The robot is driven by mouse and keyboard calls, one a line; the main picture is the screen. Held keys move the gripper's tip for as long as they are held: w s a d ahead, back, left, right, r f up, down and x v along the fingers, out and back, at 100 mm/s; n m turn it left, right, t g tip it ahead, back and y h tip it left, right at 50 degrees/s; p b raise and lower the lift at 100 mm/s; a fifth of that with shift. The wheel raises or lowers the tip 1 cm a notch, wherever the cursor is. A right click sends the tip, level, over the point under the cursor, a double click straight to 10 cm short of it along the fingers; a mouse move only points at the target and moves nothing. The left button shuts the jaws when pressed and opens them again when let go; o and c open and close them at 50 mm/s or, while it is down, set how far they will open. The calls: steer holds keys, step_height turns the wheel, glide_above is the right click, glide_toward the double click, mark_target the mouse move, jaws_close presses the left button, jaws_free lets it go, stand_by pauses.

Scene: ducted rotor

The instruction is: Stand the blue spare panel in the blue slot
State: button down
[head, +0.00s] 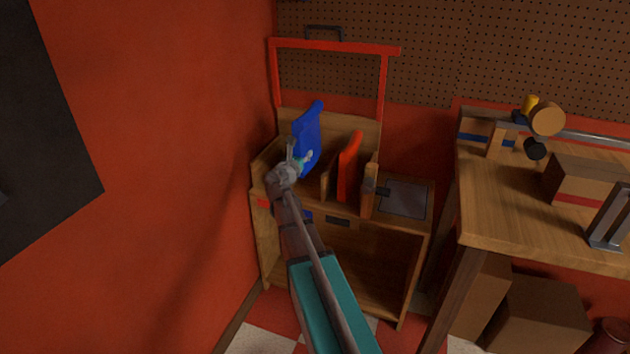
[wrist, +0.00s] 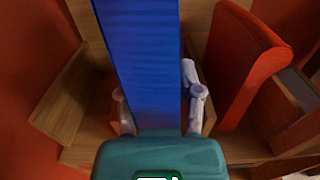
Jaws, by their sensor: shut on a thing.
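The blue spare panel (head: 307,138) stands roughly upright over the left part of the wooden rack in the head view. It also fills the middle of the wrist view (wrist: 140,55). My gripper (head: 299,160) is shut on it, with one finger on each side in the wrist view (wrist: 156,95). A small blue mark (head: 307,216) shows on the rack's front edge beside my arm. The slot below the panel is mostly hidden by my arm and gripper, so I cannot tell whether the panel's lower edge rests in it.
An orange-red panel (head: 348,168) stands in the compartment to the right, close to the blue panel. The rack (head: 415,229) has wooden dividers and a red frame (head: 335,45) behind. A red wall (head: 150,130) is close on the left. A cluttered workbench (head: 520,225) stands at right.

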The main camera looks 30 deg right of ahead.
mark_target(310, 162)
steer(key=s, duration=0.7)
steer(key=shift+s+d+r, duration=0.15)
steer(key=shift+s+r, duration=0.1)
steer(key=shift+r, duration=0.05)
steer(key=shift+w, duration=0.15)
steer(key=w+d+f+b, duration=0.1)
steer(key=w, duration=0.1)
steer(key=w+d+f+b, duration=0.1)
steer(key=w, duration=0.2)
steer(key=w+d+f+b, duration=0.1)
steer(key=w+f, duration=0.1)
steer(key=shift+w+d+b, duration=0.2)
steer(key=shift+w+b, duration=0.1)
steer(key=shift+w, duration=0.05)
steer(key=w+f+b, duration=0.1)
steer(key=f+b, duration=0.1)
steer(key=w+d+f+b, duration=0.1)
steer(key=w+f+b, duration=0.1)
steer(key=shift+w+d, duration=0.1)
steer(key=shift+d, duration=0.1)
steer(key=shift+w+d+f+b, duration=0.2)
steer(key=shift+w+f+b, duration=0.3)
steer(key=shift+f, duration=0.05)
